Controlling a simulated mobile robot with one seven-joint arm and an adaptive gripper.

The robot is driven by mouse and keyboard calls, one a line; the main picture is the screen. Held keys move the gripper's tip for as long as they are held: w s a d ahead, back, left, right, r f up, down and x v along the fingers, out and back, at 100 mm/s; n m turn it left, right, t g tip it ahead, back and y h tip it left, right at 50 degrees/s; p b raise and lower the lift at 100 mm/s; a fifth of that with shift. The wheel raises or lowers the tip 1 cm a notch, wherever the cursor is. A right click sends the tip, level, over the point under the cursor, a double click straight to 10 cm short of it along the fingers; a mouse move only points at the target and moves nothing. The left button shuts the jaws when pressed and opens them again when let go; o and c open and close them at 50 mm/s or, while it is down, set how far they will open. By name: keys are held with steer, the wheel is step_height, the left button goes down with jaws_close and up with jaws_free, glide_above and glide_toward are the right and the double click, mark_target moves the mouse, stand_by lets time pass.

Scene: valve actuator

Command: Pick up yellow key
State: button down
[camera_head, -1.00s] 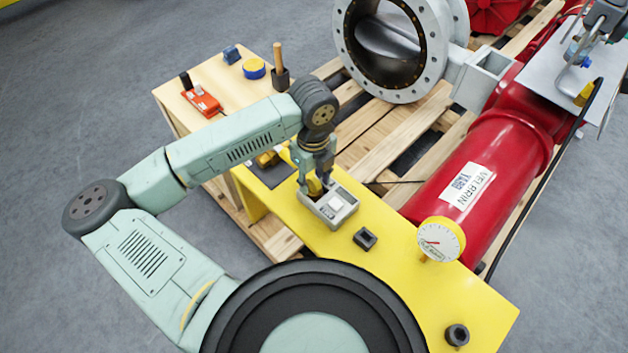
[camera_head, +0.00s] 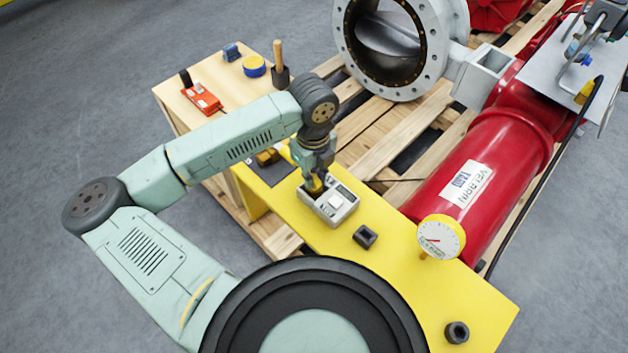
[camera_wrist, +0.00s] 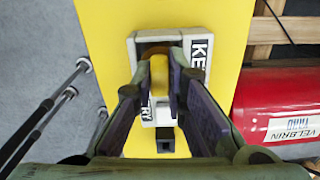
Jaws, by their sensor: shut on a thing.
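The yellow key (camera_wrist: 159,76) shows in the wrist view between the two fingers of my gripper (camera_wrist: 160,85), which is shut on it. In the head view my gripper (camera_head: 315,185) points down over the grey key box (camera_head: 335,206), and only a bit of yellow shows at the fingertips. The key box, with lettering partly reading "KE", also shows in the wrist view (camera_wrist: 198,60) around and below the fingers. The lower end of the key is hidden, so I cannot tell whether it is still in the box.
The box stands on a yellow bench (camera_head: 400,265). A black square socket (camera_head: 365,237), a pressure gauge (camera_head: 440,238) and a dark round fitting (camera_head: 457,334) are on its right. A red cylinder (camera_head: 480,170) lies behind. A wooden table (camera_head: 215,75) holds tools at the back left.

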steer(key=shift+r, duration=0.1)
steer(key=shift+r+b, duration=0.4)
steer(key=shift+r, duration=0.2)
step_height(320, 180, up, 2)
steer(key=shift+r+b, duration=0.1)
steer(key=shift+b, duration=0.4)
steer(key=s+a+r+b, duration=0.1)
steer(key=s+a+b, duration=0.1)
steer(key=s+b, duration=1.2)
steer(key=shift+s+a+r+b, duration=0.25)
steer(key=shift+s+b, duration=0.1)
steer(key=shift+s, duration=0.6)
